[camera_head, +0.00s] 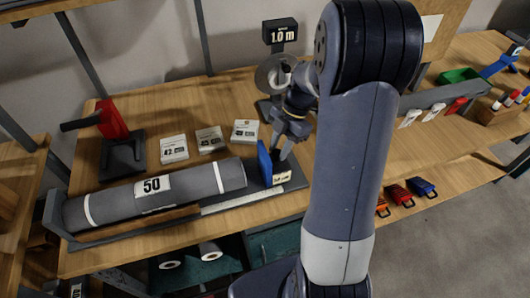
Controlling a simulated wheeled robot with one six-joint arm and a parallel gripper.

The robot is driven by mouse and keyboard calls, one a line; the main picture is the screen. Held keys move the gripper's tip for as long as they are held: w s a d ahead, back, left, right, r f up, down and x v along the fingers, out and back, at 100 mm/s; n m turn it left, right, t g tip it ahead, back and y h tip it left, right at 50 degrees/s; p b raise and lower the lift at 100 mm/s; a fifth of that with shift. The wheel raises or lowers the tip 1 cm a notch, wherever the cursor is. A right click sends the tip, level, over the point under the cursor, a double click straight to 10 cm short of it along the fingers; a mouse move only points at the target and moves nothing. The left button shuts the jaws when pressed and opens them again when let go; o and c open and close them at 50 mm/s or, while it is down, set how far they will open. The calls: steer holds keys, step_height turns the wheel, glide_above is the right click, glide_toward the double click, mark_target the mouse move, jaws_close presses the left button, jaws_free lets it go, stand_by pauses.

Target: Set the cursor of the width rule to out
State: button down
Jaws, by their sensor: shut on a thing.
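The width rule (228,202) is a pale strip along the front of a grey tray, below a grey roll marked 50 (205,180). The blue cursor (264,163) stands upright near the rule's right end, just past the roll's right end. A small cream label (282,177) sits beside its foot; its writing is too small to read. My gripper (279,150) points down at the cursor from above and is shut on it. The fingertips and the exact grip are partly hidden.
Three white cards (209,139) lie behind the roll. My arm blocks the middle. A green bin (458,76) and coloured tools (398,194) are at the right.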

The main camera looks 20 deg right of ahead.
steer(key=shift+d, duration=0.75)
steer(key=c, duration=1.1)
jaws_free()
steer(key=shift+c, duration=0.2)
steer(key=v, duration=1.1)
steer(key=shift+f, duration=0.15)
